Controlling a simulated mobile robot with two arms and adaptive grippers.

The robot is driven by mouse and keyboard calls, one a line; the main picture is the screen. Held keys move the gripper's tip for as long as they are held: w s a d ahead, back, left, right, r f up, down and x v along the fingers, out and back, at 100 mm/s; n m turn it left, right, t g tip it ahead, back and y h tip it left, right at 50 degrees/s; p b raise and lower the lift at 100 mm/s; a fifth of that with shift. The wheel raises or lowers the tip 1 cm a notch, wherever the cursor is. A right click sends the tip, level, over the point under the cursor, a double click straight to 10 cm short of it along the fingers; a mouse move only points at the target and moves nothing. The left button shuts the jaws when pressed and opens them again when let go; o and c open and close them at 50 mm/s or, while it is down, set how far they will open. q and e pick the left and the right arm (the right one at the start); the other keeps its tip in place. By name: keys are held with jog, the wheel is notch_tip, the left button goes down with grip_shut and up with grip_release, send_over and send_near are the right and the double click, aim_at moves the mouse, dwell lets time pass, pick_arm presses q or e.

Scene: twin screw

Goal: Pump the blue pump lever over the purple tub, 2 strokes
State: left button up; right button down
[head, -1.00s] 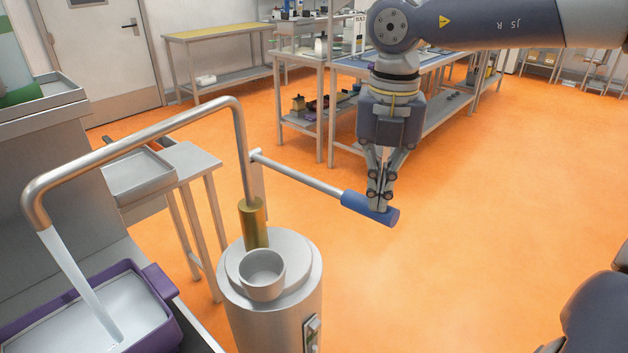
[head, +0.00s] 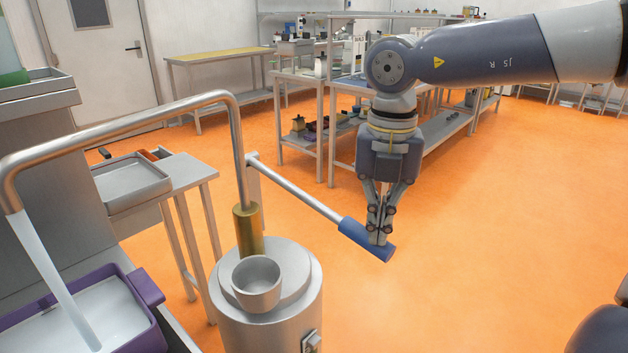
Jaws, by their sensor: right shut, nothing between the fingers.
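The pump lever (head: 297,189) is a metal rod with a blue grip (head: 366,240) at its right end, sloping down to the right. My right gripper (head: 378,243) is shut, pointing down, with its fingertips against the top of the blue grip and nothing held between them. The pump's bent spout (head: 120,123) reaches left, and a pale stream of water (head: 55,285) runs from it into the purple tub (head: 148,288). The tub holds pale liquid and is cut off by the lower left edge. My left gripper is not in view.
A small metal cup (head: 256,283) sits on top of the pump's round column (head: 232,333). A metal tray (head: 131,181) lies on a side table at left. Workbenches (head: 425,150) stand behind my right arm.

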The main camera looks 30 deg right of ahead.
jog(key=shift+f, duration=0.65)
jog(key=shift+a+f+b, duration=0.1)
jog(key=shift+f+b, duration=0.8)
jog(key=shift+b, duration=0.15)
jog(key=shift+f+b, duration=0.75)
jog(key=shift+f, duration=0.1)
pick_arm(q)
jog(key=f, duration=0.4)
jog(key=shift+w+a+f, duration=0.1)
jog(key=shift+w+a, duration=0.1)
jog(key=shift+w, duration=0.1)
pick_arm(e)
jog(key=shift+r, duration=0.2)
notch_tip(320, 180, up, 5)
jog(key=p, duration=0.3)
jog(key=shift+f+p, duration=0.2)
jog(key=shift+p, duration=0.1)
pick_arm(q)
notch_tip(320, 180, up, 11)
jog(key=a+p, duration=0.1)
jog(key=p, duration=0.6)
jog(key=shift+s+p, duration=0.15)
jog(key=shift+p, duration=0.25)
pick_arm(e)
notch_tip(320, 180, up, 11)
